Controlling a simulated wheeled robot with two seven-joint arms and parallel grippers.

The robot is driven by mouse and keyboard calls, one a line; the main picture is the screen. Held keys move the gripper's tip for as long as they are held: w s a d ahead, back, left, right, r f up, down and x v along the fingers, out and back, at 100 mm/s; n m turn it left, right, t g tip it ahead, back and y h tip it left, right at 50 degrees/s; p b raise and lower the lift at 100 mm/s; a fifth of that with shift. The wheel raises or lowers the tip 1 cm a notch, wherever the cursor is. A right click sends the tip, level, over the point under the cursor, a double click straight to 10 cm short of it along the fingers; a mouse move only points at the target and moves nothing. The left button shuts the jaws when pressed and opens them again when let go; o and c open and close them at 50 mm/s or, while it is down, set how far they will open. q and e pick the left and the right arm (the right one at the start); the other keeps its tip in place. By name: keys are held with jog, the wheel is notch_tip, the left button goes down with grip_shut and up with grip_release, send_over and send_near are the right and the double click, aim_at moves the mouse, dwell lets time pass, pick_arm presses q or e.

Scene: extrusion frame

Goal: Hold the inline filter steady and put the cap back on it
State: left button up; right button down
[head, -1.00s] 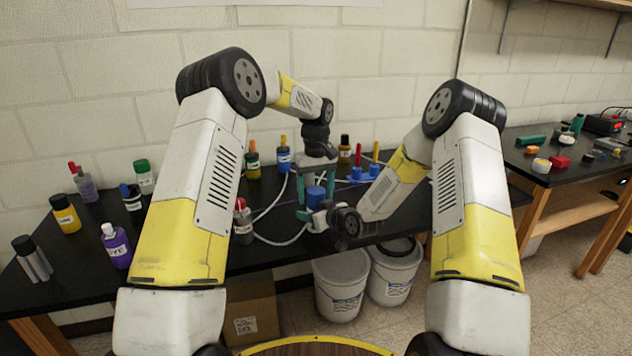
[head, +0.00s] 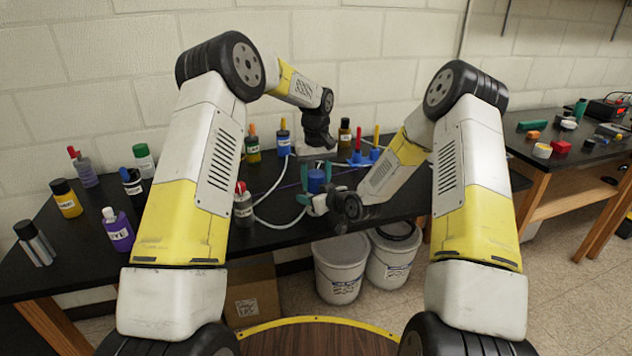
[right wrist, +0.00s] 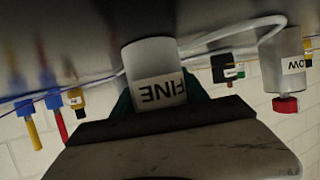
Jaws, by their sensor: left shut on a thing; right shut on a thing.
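The blue cap (head: 316,181) sits between the teal fingers of my left gripper (head: 317,186), which points down and is shut on it. The inline filter is a white cylinder marked FINE (right wrist: 156,75), shown upside down in the right wrist view. My right gripper (right wrist: 158,103) is shut around the filter, with dark green fingers on both sides. In the head view my right gripper (head: 318,204) is just below the cap, and the filter is mostly hidden. I cannot tell whether cap and filter touch.
White tubing (head: 270,222) runs along the black bench (head: 262,238) near the filter. A grey bottle with a red top (head: 242,205) stands close on the left. Several bottles and a blue rack (head: 366,158) stand behind. Two white buckets (head: 340,268) are on the floor below.

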aim_at(316, 173)
pick_arm(q)
jog(key=m, duration=0.2)
jog(key=shift+m, duration=0.3)
jog(key=o, duration=1.5)
jog(key=shift+o, duration=0.2)
jog(key=shift+r, duration=2.25)
jog(key=shift+c, duration=0.3)
